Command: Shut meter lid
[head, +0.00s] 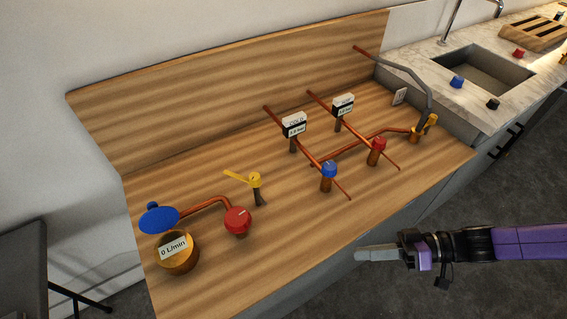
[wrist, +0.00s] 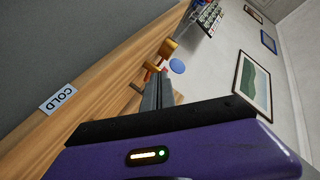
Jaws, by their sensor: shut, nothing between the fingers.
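The meter (head: 177,254) is a round brass body with a "0 L/min" label, at the near left of the wooden counter in the head view. Its blue round lid (head: 158,220) stands open at the meter's back edge, leaving the meter uncovered. In the wrist view a blue disc (wrist: 177,66), which looks like the lid, shows small beyond the fingertips beside a brass cylinder (wrist: 168,47). My gripper (head: 360,255) is shut and empty, off the counter's front edge and well to the right of the meter. Its fingers (wrist: 156,92) are together in the wrist view.
On the wooden counter (head: 200,200) stand a red valve (head: 238,220), a yellow-handled valve (head: 254,181), a blue valve (head: 328,172), another red valve (head: 377,147) and copper pipes. Two white displays (head: 294,124) stand behind. A sink (head: 480,76) is at the right. The floor in front is clear.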

